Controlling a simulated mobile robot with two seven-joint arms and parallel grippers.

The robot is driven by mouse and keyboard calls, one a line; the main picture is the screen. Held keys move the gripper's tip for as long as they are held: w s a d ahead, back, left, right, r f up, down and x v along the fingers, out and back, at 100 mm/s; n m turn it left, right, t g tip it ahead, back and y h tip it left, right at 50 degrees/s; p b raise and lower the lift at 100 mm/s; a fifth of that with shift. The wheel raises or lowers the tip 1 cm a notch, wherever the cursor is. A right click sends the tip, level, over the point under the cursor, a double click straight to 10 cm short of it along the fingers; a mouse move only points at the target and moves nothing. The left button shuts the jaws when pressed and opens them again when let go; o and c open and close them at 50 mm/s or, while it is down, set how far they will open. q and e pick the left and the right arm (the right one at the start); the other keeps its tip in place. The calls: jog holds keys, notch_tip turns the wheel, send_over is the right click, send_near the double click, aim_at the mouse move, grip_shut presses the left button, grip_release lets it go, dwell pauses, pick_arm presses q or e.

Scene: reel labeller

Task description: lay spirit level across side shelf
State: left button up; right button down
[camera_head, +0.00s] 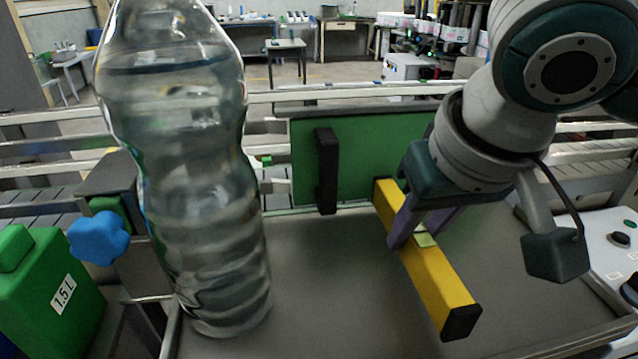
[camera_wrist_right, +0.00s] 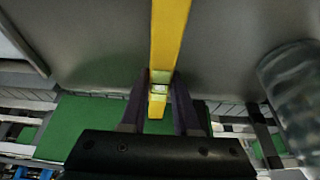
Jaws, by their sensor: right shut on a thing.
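The yellow spirit level (camera_head: 440,278) with black end caps is in the head view, right of centre, over the grey shelf (camera_head: 340,290). It runs from the green panel towards the front. My right gripper (camera_head: 418,238) is shut on the level around its vial. In the right wrist view the level (camera_wrist_right: 168,35) passes between the purple fingers of the right gripper (camera_wrist_right: 160,92). I cannot tell whether the level touches the shelf. My left gripper does not show.
A large clear water bottle (camera_head: 200,190) stands upright on the shelf's left side. A green 1.5 L container (camera_head: 45,290) and a blue knob (camera_head: 98,237) are further left. A green panel (camera_head: 375,150) with a black handle (camera_head: 327,170) stands behind. A control box (camera_head: 610,235) is at right.

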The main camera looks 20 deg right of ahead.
jog(key=shift+f, duration=1.05)
jog(key=shift+f, duration=0.15)
jog(key=c, duration=0.6)
grip_release()
jog(key=shift+c, duration=0.2)
jog(key=p+v, duration=0.1)
jog(key=v, duration=1.1)
jog(key=shift+p, duration=0.35)
